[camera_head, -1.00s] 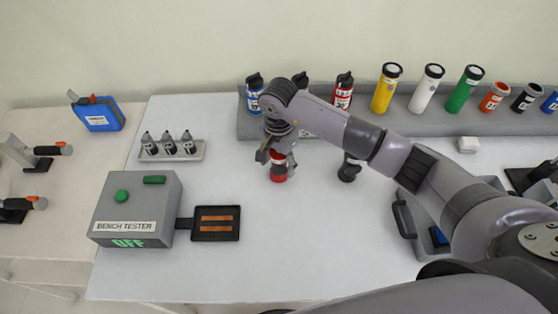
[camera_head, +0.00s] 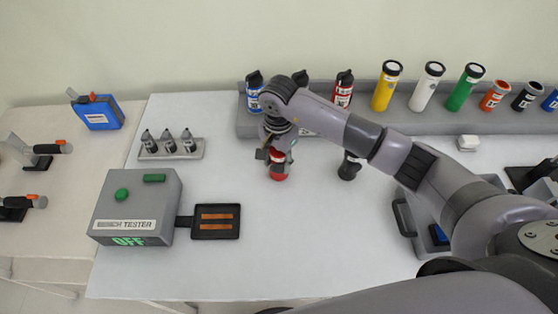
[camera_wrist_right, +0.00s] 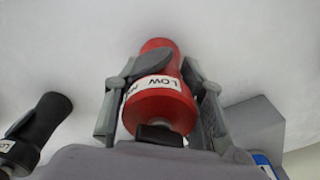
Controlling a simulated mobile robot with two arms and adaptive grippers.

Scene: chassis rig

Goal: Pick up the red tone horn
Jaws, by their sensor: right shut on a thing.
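The red tone horn (camera_head: 279,172) stands on the white table in the head view, partly hidden by my right gripper (camera_head: 277,160). In the right wrist view, the red horn (camera_wrist_right: 160,95) with a white "LOW" label lies between the two fingers of my right gripper (camera_wrist_right: 160,100). The fingers are shut on its sides. I cannot tell for sure whether its base is still touching the table. My left gripper does not show.
A black horn (camera_head: 349,166) stands to the right. The bench tester (camera_head: 137,208) and its black plate (camera_head: 216,236) are at the left. A grey rack (camera_head: 300,125) with bottles and coloured cylinders runs along the back. The table's front middle is clear.

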